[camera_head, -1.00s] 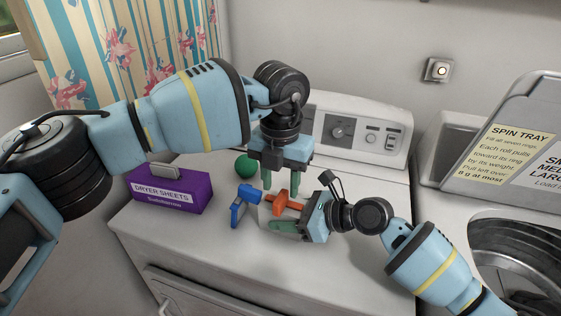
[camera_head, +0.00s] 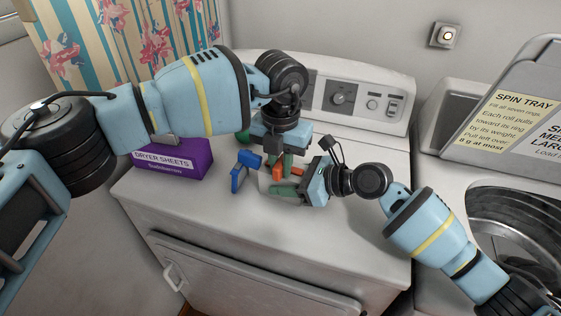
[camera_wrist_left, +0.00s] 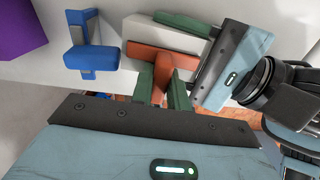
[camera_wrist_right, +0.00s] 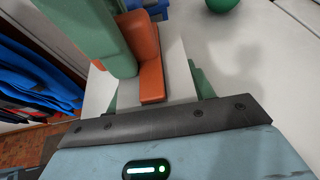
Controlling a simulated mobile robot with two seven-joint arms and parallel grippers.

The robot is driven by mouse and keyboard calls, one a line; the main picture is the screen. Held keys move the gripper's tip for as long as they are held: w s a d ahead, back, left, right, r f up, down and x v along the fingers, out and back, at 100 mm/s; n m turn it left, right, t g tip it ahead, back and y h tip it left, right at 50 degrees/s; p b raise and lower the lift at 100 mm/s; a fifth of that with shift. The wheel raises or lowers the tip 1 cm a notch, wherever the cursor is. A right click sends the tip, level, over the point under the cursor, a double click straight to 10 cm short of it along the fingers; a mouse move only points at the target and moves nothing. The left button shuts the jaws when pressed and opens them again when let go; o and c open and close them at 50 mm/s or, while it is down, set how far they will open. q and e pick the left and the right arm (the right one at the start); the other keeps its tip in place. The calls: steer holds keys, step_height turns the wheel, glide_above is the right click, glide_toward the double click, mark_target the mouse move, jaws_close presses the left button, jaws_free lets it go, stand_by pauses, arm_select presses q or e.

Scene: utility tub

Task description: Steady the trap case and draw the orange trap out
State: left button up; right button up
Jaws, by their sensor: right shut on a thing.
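The orange trap (camera_wrist_left: 150,58) is a T-shaped piece with its crossbar against a whitish case (camera_wrist_left: 145,33), in the left wrist view. My right gripper (camera_head: 286,180) is shut on the case from the right, with a green finger at either side, and it also shows in the right wrist view (camera_wrist_right: 155,86). My left gripper (camera_wrist_left: 162,92) points down from above, its green fingers on either side of the orange stem. Whether they press on it I cannot tell. The head view hides much of the case and trap behind my grippers.
A blue handle-shaped piece (camera_head: 240,172) stands left of the case. A purple dryer sheets box (camera_head: 183,160) lies farther left. A green ball (camera_wrist_right: 222,4) is behind. The dryer's control panel (camera_head: 355,98) rises at the back. The front of the white top is clear.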

arm_select(q)
jaws_close()
steer(key=shift+r, duration=0.1)
steer(key=shift+r, duration=0.1)
steer(key=shift+r, duration=4.95)
steer(key=shift+r, duration=0.1)
arm_select(e)
steer(key=o, duration=1.3)
steer(key=shift+c, duration=0.2)
